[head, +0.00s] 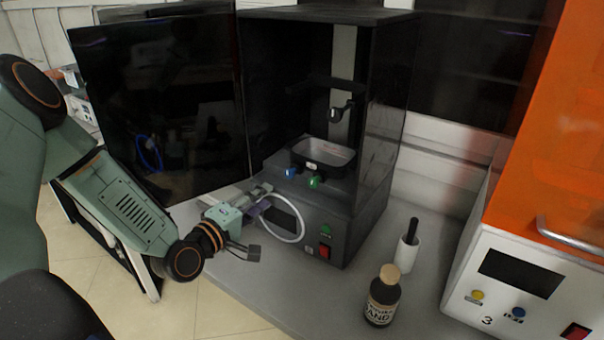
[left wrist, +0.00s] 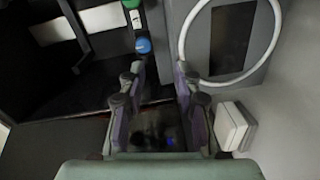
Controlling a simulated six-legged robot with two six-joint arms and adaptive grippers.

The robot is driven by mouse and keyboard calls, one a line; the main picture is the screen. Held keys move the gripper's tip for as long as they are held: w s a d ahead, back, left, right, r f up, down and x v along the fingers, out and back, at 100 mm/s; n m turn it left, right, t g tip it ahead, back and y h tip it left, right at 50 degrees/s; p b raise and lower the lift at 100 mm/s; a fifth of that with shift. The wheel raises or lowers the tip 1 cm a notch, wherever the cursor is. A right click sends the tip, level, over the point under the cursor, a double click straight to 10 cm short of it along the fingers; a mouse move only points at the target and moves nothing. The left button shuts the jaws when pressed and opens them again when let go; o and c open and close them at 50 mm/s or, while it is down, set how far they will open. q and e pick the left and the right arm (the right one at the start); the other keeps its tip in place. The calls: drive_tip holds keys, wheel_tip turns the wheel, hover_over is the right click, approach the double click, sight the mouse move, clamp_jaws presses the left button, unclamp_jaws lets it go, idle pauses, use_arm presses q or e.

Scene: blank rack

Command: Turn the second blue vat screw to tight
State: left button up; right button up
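The resin vat (head: 340,160) sits inside the black printer (head: 375,200). A blue screw (head: 291,173) and a green screw (head: 314,182) are on the vat's front edge; I see only one blue one in the head view. In the left wrist view the blue screw (left wrist: 143,45) and green screw (left wrist: 127,80) lie ahead of the fingers. My left gripper (head: 258,218) is open and empty, in front of the printer, lower left of the screws and apart from them. Its two purple-padded fingers (left wrist: 158,82) stand apart in the left wrist view. My right gripper is in neither view.
The dark printer door (head: 165,110) is swung open to the left. A white loop (head: 300,222) curves around the printer's front display. A dark bottle (head: 381,300) and a white holder with a black handle (head: 407,250) stand right. An orange-covered machine (head: 545,270) borders the right.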

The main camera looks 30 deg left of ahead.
sight(288, 175)
use_arm(q)
drive_tip(key=shift+n+t, duration=0.4)
drive_tip(key=shift+n, duration=0.3)
drive_tip(key=w, duration=0.2)
drive_tip(key=w+d+r+b, duration=0.1)
drive_tip(key=w, duration=0.1)
drive_tip(key=w+b, duration=0.1)
drive_tip(key=w, duration=0.2)
drive_tip(key=shift+d+r, duration=0.3)
drive_tip(key=shift+d, duration=0.1)
drive_tip(key=shift+w+a+r, duration=0.1)
drive_tip(key=shift+w+a, duration=0.05)
drive_tip(key=shift+w, duration=0.25)
drive_tip(key=shift+w+a, duration=0.15)
drive_tip(key=shift+w, duration=0.05)
drive_tip(key=shift+w+d, duration=0.15)
drive_tip(key=shift+d, duration=0.05)
drive_tip(key=shift+c, duration=1.4)
drive_tip(key=shift+a, duration=0.1)
drive_tip(key=c, duration=0.3)
clamp_jaws()
